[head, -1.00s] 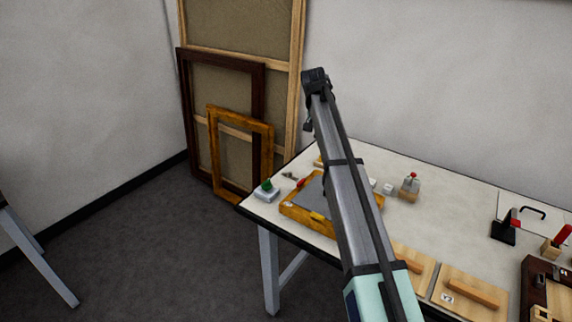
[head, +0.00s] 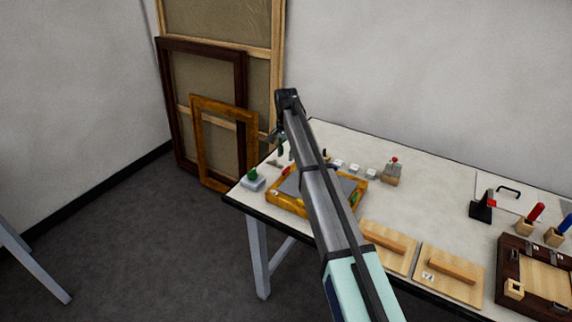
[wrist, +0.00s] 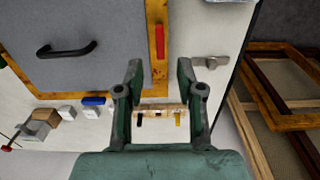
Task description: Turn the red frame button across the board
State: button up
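The gilt frame (head: 275,203) lies flat on the table around a grey board (wrist: 100,65). The red frame button (wrist: 160,42) sits on one rail of the frame and lies lengthwise along that rail, not across the board. In the head view the red button (head: 286,170) is small, at the frame's far left side. My gripper (wrist: 160,72) is open and empty, its two fingers spread either side of the rail's line in the picture. The button appears beyond the fingertips, apart from them. In the head view my gripper (head: 278,138) is above the frame's far end, and my arm hides part of the frame.
A black handle (wrist: 67,48) is on the board. A metal piece (wrist: 210,62) lies beside the frame. A green-topped block (head: 253,179) stands near the table's left corner. Wooden boards (head: 450,275) lie to the right. Large frames (head: 205,110) lean against the wall.

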aim_at(286, 169)
notch_tip(286, 169, down, 7)
jog(key=shift+p, duration=0.9)
grip_shut()
